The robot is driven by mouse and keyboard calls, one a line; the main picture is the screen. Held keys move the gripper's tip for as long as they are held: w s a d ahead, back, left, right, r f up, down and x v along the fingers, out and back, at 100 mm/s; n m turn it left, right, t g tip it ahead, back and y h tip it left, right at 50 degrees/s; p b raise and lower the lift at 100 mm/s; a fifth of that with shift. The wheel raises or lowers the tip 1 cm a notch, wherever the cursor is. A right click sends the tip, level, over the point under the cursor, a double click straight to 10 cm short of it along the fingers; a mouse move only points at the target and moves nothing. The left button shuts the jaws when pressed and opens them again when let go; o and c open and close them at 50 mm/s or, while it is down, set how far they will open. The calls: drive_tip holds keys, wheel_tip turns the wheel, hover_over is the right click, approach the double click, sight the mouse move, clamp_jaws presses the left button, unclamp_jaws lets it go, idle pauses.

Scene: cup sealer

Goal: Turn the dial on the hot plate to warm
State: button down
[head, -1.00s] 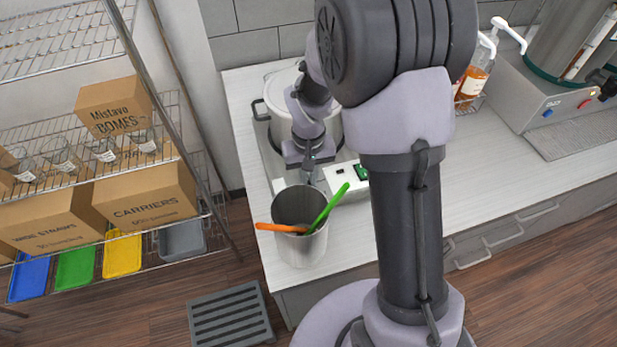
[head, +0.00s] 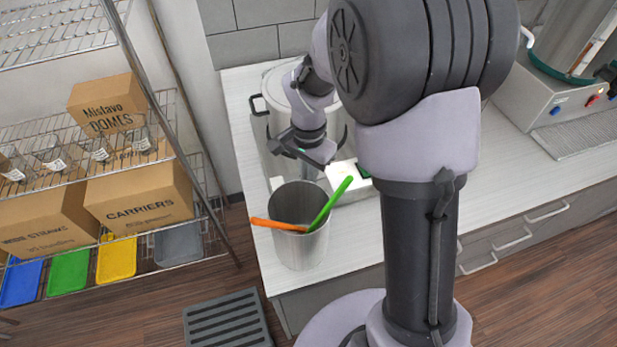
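The hot plate (head: 276,166) sits on the white counter under a large metal pot (head: 272,92). The right part of its white front panel (head: 350,190) shows, with a green switch (head: 363,171) at its edge. I cannot make out the dial, as my arm and gripper cover part of the panel. My gripper (head: 313,160) is over the front of the hot plate, just in front of the pot and turned sideways. I cannot tell whether its fingers are apart or whether it touches the panel.
A metal cup (head: 300,245) with an orange and a green utensil stands close in front of the hot plate. A machine (head: 565,95) with coloured buttons is on the counter at right. A wire shelf with boxes (head: 140,198) is at left. The middle of the counter is clear.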

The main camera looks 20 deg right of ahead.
drive_tip(key=shift+m+b, duration=0.55)
drive_tip(key=shift+m, duration=0.95)
drive_tip(key=c, duration=1.5)
unclamp_jaws()
drive_tip(key=shift+r, duration=0.1)
wheel_tip(320, 180, up, 17)
drive_tip(key=p, duration=0.5)
drive_tip(key=shift+r, duration=0.15)
